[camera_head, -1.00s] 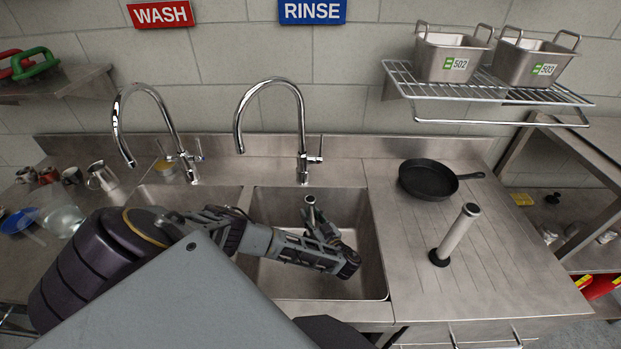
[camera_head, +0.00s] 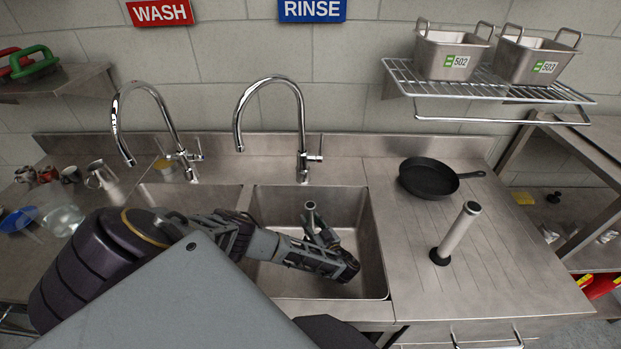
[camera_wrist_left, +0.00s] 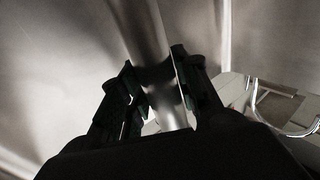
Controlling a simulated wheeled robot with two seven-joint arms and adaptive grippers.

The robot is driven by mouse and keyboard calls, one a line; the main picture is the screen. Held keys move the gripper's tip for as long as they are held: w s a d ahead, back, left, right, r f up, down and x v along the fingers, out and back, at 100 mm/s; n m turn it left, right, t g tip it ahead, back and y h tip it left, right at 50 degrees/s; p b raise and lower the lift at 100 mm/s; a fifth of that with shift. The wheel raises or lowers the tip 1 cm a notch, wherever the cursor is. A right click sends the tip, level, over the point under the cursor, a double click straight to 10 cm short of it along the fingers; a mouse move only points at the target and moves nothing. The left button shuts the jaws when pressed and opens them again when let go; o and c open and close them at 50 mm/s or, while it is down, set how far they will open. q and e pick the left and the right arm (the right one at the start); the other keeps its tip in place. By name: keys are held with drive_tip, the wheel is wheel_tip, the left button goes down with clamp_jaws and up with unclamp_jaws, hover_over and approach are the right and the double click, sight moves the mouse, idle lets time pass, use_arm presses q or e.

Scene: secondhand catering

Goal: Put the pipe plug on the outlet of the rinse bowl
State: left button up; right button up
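The pipe plug (camera_head: 310,208) is an upright metal tube in the rinse bowl (camera_head: 355,215), the right-hand sink bowl below the blue RINSE sign. My left gripper (camera_head: 319,236) reaches down into this bowl and has its fingers around the tube below its top. In the left wrist view the shiny tube (camera_wrist_left: 146,35) runs between the two dark fingers, which appear to touch its sides. The tube's lower end and the bowl's outlet are hidden behind my gripper and arm, so I cannot tell whether they meet. My right gripper is not in view.
A similar tube with a black base (camera_head: 456,234) stands on the drainboard at right, near a black frying pan (camera_head: 428,178). A tall tap (camera_head: 302,130) arches behind the rinse bowl. The wash bowl (camera_head: 190,196) is to the left, with several mugs beyond it.

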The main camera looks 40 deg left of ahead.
sight(313, 224)
use_arm(q)
drive_tip(key=shift+o, duration=1.4)
drive_tip(key=shift+r, duration=0.15)
drive_tip(key=v, duration=0.5)
drive_tip(key=shift+s+d, duration=0.1)
drive_tip(key=shift+d, duration=0.2)
drive_tip(key=shift+v, duration=1)
drive_tip(key=shift+r, duration=0.1)
